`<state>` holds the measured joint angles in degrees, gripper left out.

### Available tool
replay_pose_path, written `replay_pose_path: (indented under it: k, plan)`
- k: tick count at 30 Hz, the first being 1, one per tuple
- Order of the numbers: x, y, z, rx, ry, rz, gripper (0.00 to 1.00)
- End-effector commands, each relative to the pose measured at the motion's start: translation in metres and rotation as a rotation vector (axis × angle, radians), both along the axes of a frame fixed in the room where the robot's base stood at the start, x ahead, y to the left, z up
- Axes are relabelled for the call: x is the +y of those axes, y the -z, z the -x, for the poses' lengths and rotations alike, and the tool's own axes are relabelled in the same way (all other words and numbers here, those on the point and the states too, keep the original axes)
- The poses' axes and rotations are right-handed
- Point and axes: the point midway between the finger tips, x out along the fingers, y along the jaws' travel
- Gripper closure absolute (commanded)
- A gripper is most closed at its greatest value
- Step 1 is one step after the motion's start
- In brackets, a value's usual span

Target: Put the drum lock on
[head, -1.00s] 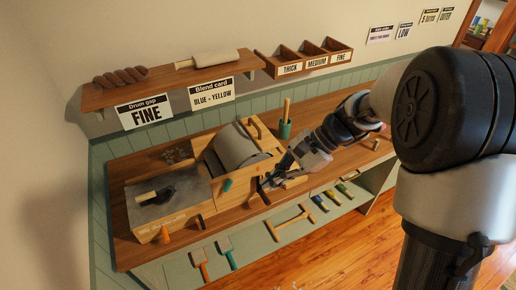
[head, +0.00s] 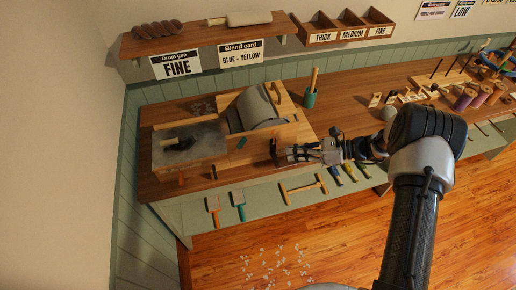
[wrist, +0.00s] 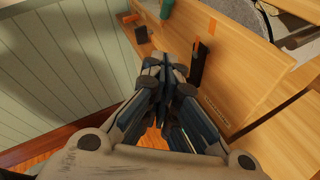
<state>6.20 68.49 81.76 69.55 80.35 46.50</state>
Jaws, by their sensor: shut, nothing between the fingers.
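The drum carder stands on the bench, with a large grey drum (head: 258,108) in its wooden frame (head: 283,132). A teal peg (head: 241,143) is on its front side; a teal piece also shows in the wrist view (wrist: 166,8). In the wrist view, a black lever (wrist: 198,63) stands upright against the wooden side below an orange mark (wrist: 212,26), and a small black block (wrist: 142,34) is to its left. I cannot tell which part is the drum lock. My gripper (head: 284,153) is shut and empty, just in front of the carder's right end. Its fingertips (wrist: 166,70) appear left of the lever; contact is unclear.
An orange handle (head: 181,180) sticks out at the carder's front left. A teal pot (head: 310,97) stands behind. Brushes and a wooden T-shaped tool (head: 304,188) lie on the lower shelf. Bins (head: 345,30) and a shelf (head: 205,38) hang above. White scraps lie on the floor.

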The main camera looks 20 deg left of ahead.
Motion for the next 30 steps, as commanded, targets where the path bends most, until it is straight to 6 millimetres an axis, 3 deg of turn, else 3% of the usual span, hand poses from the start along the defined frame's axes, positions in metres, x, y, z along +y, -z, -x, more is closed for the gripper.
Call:
replay_pose_path:
  k: [10,23,30]
  plan:
    - [0.013,0.005,0.003,-0.001,-0.005,0.001,1.00]
    - [0.095,0.033,0.013,-0.002,-0.005,0.002,1.00]
    - [0.123,0.019,0.009,-0.003,-0.003,0.002,1.00]
